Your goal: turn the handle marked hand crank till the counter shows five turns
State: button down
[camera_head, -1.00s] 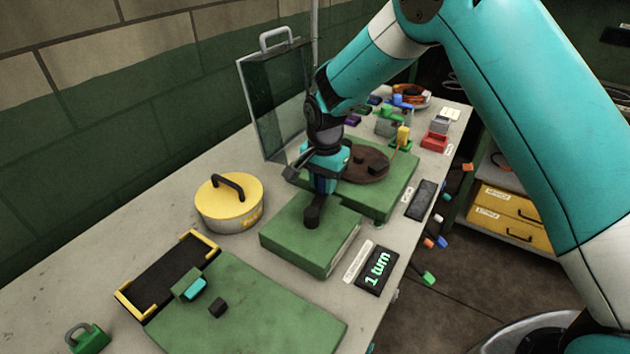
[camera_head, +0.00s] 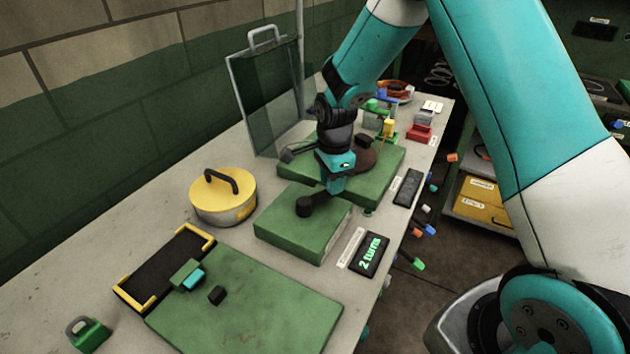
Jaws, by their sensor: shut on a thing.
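The hand crank is a dark arm with a round hub (camera_head: 305,206) on top of a green box (camera_head: 300,238). My gripper (camera_head: 333,186) points down over the box's back right part and is shut on the crank handle. The handle itself is mostly hidden by the gripper. The counter (camera_head: 371,254) is a dark display in front of the box at the right, and it reads "2 turns" in green. A pale label strip (camera_head: 351,248) lies between the box and the counter, its writing too small to read.
A yellow-lidded pot (camera_head: 223,199) stands left of the box. Behind my gripper are another green box (camera_head: 385,172) with a brown disc and an upright glass panel (camera_head: 268,90). A green plate (camera_head: 270,305) and a yellow-ended black tray (camera_head: 160,268) lie at the front.

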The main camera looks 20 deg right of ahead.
jog(key=shift+r, duration=0.1)
dwell(0.4)
jog(key=c, duration=0.8)
grip_release()
jog(key=shift+c, duration=0.2)
jog(key=shift+s, duration=0.1)
notch_tip(320, 180, up, 17)
jog(key=b, duration=0.2)
jog(key=shift+r, duration=0.2)
dwell(1.5)
